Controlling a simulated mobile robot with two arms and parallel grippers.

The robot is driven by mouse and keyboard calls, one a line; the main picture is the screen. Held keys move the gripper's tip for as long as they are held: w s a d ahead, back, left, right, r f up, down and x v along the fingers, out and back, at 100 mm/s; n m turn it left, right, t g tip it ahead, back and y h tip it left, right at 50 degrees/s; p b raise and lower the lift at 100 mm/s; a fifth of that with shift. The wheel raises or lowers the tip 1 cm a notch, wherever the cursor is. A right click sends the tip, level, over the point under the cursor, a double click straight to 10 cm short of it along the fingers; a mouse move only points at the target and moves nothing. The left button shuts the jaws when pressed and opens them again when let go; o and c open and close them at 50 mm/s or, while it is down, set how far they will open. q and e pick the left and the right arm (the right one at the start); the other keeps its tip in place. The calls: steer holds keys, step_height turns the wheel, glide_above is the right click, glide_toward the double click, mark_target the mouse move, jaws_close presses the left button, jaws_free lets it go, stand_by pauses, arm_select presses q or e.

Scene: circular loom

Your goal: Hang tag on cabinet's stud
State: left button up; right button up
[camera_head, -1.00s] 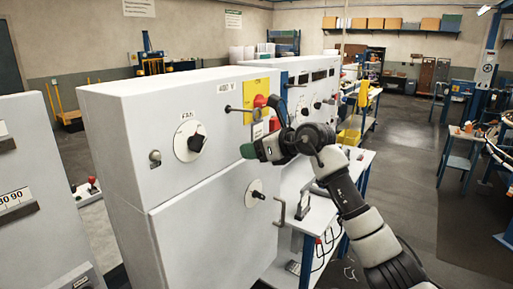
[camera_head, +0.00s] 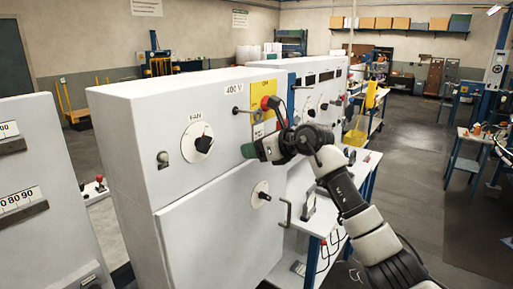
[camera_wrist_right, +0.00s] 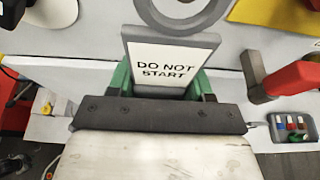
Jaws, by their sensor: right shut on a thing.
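The tag is a grey frame with a white "DO NOT START" face (camera_wrist_right: 166,65) and a grey ring (camera_wrist_right: 186,18) at its top, cut by the upper edge of the right wrist view. My right gripper (camera_wrist_right: 163,84) is shut on the tag's lower end between green fingers. In the head view this gripper (camera_head: 252,150) is in front of the grey cabinet (camera_head: 205,85), below the yellow plate; the tag cannot be made out there. A thin dark rod with a round end (camera_head: 237,110), possibly the stud, sticks out by the plate. My left gripper is not in view.
A red-handled switch (camera_head: 269,103) sits on the yellow plate (camera_head: 262,88), just above my right gripper. A red handle (camera_wrist_right: 290,80) is close right of the tag in the wrist view. The FAN knob (camera_head: 204,144) is to the left.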

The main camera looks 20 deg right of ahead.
steer(key=shift+w+a, duration=0.15)
steer(key=shift+f, duration=0.3)
stand_by(0.3)
steer(key=o, duration=1.1)
steer(key=shift+f+b+v, duration=0.15)
steer(key=shift+b+v, duration=0.35)
steer(key=shift+v, duration=1.75)
steer(key=shift+f+b+v, duration=0.15)
steer(key=shift+b+v, duration=0.3)
steer(key=shift+v, duration=1.85)
